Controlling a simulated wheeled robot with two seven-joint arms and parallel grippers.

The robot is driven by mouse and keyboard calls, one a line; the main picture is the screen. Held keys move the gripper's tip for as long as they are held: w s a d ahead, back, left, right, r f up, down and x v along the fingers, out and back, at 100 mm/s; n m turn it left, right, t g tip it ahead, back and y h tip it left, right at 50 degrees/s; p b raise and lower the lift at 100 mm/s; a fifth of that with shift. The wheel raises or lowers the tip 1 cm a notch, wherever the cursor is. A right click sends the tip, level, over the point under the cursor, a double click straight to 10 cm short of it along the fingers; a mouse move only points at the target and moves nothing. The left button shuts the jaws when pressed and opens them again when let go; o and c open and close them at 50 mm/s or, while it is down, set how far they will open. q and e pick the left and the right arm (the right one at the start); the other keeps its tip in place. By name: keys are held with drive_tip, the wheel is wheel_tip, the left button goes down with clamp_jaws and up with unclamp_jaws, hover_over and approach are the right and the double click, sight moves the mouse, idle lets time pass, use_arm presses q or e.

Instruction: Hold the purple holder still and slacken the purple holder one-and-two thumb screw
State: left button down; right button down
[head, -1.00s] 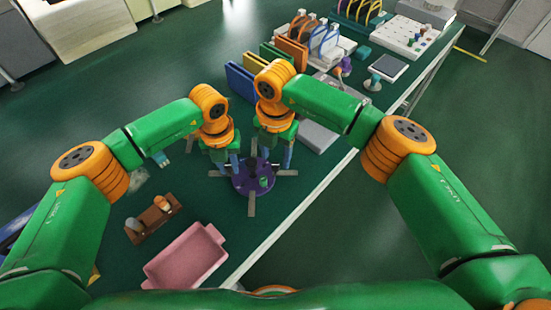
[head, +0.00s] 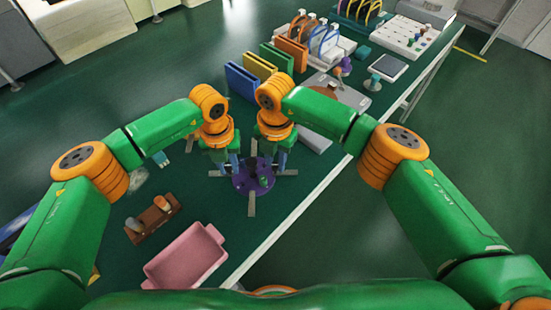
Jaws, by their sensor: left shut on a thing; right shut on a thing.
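The purple holder (head: 243,184) is a round purple disc with grey arms sticking out, lying on the green table in the middle of the head view. A small green upright piece (head: 263,183) stands on its right side. My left gripper (head: 235,170) comes down at the holder's upper left edge and is shut on a part of it. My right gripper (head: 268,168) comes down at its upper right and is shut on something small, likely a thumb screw. The fingertips and the screw are too small and covered to make out.
A pink tray (head: 187,257) and a brown block with pegs (head: 152,219) lie at the near left. Blue (head: 241,81), yellow, green and orange panels stand behind the grippers. The table's white edge (head: 290,220) runs along the right.

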drive_tip(key=n, duration=0.8)
drive_tip(key=shift+n, duration=0.3)
drive_tip(key=n, duration=0.4)
drive_tip(key=shift+n, duration=2.5)
drive_tip(key=c, duration=0.7)
unclamp_jaws()
drive_tip(key=shift+r, duration=0.1)
